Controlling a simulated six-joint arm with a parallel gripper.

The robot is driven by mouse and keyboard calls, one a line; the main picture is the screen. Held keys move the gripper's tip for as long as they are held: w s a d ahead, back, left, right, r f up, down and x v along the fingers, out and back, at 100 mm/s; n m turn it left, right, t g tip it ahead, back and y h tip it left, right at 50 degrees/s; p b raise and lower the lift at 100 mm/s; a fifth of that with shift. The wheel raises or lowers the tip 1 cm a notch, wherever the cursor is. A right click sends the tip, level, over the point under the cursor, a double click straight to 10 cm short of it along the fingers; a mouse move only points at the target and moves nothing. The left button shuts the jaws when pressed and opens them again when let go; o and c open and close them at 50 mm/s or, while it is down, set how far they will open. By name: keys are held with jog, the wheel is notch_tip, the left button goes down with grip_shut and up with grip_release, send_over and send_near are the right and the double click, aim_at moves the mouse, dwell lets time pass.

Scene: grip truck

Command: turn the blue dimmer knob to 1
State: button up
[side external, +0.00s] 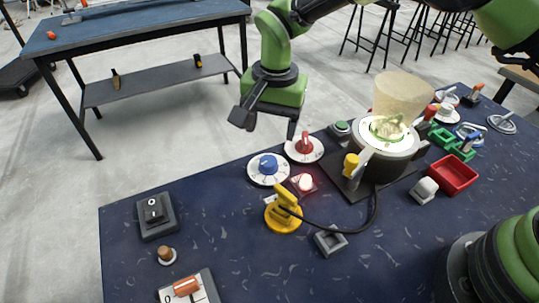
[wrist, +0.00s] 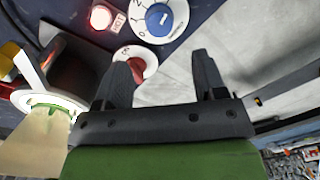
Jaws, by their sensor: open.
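The blue dimmer knob (side external: 267,164) sits on a round white dial near the table's back edge in the side view. In the wrist view the blue knob (wrist: 158,19) is at the top, with numbers around its dial; its exact setting is too small to tell. My gripper (side external: 268,125) is above and behind the dials, apart from the blue knob. In the wrist view my gripper (wrist: 160,75) has its two fingers spread, with nothing between them, and the left finger overlaps the view of the red knob (wrist: 139,70).
A red knob (side external: 304,144) on a white dial is right of the blue one. A lit red button (side external: 305,182) and yellow handle (side external: 285,205) stand in front. A blender-like device (side external: 385,150) stands right. A black switch (side external: 155,213) is left, with clear table between.

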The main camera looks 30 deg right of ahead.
aim_at(269, 159)
notch_tip(269, 159, down, 9)
jog(key=shift+w+a+r, duration=0.15)
jog(key=c, duration=0.9)
